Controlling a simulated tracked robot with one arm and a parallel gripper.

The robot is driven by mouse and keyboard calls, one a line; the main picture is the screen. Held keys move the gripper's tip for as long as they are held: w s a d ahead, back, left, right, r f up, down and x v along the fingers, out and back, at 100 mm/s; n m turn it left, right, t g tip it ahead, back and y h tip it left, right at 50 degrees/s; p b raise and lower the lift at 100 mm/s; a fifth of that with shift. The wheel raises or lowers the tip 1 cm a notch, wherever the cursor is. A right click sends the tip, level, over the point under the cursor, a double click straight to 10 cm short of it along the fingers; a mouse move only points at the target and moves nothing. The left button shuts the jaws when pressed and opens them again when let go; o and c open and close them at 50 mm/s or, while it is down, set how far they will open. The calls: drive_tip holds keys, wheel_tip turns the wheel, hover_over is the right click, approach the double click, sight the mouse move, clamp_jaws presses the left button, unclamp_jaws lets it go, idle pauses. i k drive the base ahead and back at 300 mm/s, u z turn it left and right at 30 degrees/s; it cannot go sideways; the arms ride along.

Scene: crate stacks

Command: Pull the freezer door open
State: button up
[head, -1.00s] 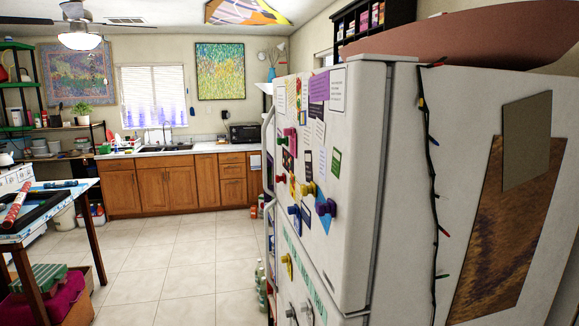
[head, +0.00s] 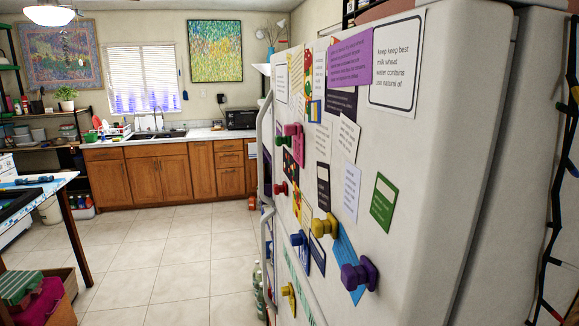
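The white fridge-freezer fills the right side of the head view. Its upper door (head: 425,165) is covered with papers and coloured magnets and looks shut. A lower door (head: 290,262) shows below it, partly cut off by the bottom edge. A long pale handle (head: 262,150) runs down the far left edge of the upper door, and a second handle (head: 266,240) runs down the lower door. I cannot tell from the frames which door is the freezer's. My gripper is not in view.
Tiled floor (head: 170,245) lies open left of the fridge. Bottles (head: 259,285) stand on the floor by its far side. A table (head: 55,190) and a box with a magenta cloth (head: 45,300) are at the left. Wooden cabinets (head: 160,178) line the back wall.

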sight(400, 115)
drive_tip(key=u, duration=0.05)
drive_tip(key=i, duration=0.1)
drive_tip(key=z, duration=0.1)
drive_tip(key=k, duration=0.45)
drive_tip(key=u, duration=0.75)
drive_tip(key=i, duration=1.65)
drive_tip(key=z, duration=0.4)
drive_tip(key=i, duration=0.9)
drive_tip(key=z, duration=0.6)
